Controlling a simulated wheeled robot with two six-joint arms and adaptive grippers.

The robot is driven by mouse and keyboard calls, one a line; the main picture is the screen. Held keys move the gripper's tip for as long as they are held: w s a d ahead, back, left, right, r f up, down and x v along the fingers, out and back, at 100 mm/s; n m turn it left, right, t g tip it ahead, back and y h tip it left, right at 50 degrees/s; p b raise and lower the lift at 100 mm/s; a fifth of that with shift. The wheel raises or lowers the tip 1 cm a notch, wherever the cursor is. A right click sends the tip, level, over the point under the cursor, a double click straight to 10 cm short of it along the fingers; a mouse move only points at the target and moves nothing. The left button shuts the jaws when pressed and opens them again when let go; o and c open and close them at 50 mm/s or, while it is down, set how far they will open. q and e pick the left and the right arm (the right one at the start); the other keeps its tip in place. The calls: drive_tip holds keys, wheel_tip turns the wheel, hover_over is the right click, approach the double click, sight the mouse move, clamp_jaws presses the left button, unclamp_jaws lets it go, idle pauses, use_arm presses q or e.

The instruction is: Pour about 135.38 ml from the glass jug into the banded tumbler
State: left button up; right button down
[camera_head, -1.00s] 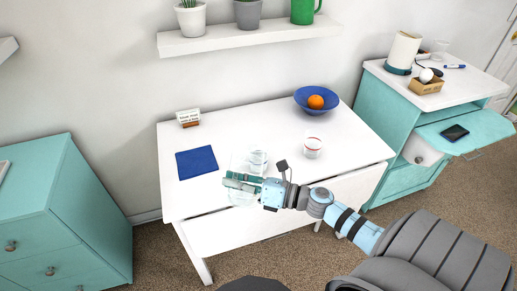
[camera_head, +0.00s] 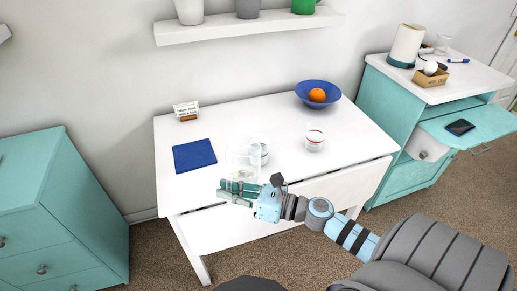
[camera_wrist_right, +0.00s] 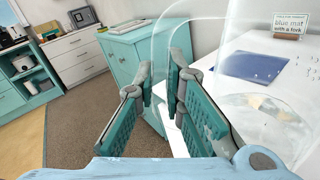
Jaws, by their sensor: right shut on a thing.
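The clear glass jug (camera_head: 240,160) is by the front edge of the white table in the head view, left of centre. My right gripper (camera_head: 237,190) is shut on it at its near side; whether wall or handle is hard to tell. My left gripper is not in view.
A second small glass (camera_head: 263,153) shows right beside or behind the jug. A blue mat (camera_head: 194,156) lies to the left, with a small sign (camera_head: 186,111) behind it. A blue bowl (camera_head: 332,98) with an orange stands at the back right. The table's middle back is clear.

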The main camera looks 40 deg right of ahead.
drive_tip(key=f+n+b, duration=0.2)
drive_tip(key=shift+s+a+f+b, duration=0.15)
drive_tip(key=shift+a+f+b, duration=0.15)
drive_tip(key=shift+f+b, duration=0.1)
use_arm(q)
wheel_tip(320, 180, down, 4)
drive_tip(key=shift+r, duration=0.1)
use_arm(e)
drive_tip(key=shift+r, duration=0.1)
idle(0.8)
